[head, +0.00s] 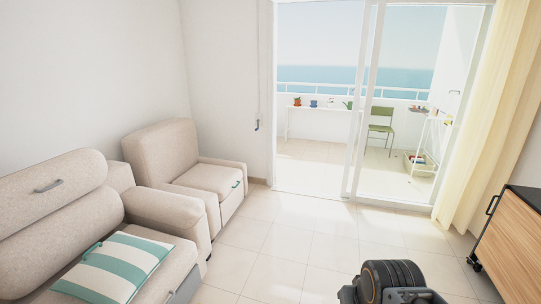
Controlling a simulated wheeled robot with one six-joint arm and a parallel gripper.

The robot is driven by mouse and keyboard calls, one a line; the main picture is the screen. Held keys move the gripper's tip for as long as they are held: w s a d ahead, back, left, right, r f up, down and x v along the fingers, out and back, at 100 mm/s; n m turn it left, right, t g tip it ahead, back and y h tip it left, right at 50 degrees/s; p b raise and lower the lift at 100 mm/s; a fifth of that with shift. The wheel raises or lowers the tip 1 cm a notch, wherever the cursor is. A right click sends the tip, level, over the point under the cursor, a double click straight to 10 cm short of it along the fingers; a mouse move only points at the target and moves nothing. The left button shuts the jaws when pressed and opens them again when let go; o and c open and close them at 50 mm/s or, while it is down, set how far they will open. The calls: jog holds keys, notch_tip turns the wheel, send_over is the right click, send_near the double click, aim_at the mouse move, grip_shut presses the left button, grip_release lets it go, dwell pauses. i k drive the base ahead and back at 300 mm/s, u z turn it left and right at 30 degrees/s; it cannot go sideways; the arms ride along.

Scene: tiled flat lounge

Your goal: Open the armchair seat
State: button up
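A beige armchair (172,150) stands in the corner at the left, beyond the sofa. Its seat (208,178) is a flat cushion, and it looks level. The lower front and left side of the armchair are partly hidden by the sofa's arm. At the bottom right of the head view a dark, rounded part of my own arm (390,284) shows. My gripper's fingers cannot be made out, and it is far from the armchair.
A beige sofa (160,208) with a striped cushion (115,265) fills the lower left. The tiled floor (285,245) in the middle is clear. A wooden cabinet (512,240) on castors stands at the right, beside a yellow curtain (495,130). Glass sliding doors open on a balcony behind.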

aim_at(221, 181)
jog(key=z, duration=0.05)
jog(key=i, duration=2.35)
jog(key=u, duration=0.55)
jog(key=i, duration=2.35)
jog(key=u, duration=0.65)
jog(key=i, duration=0.5)
jog(key=u, duration=0.15)
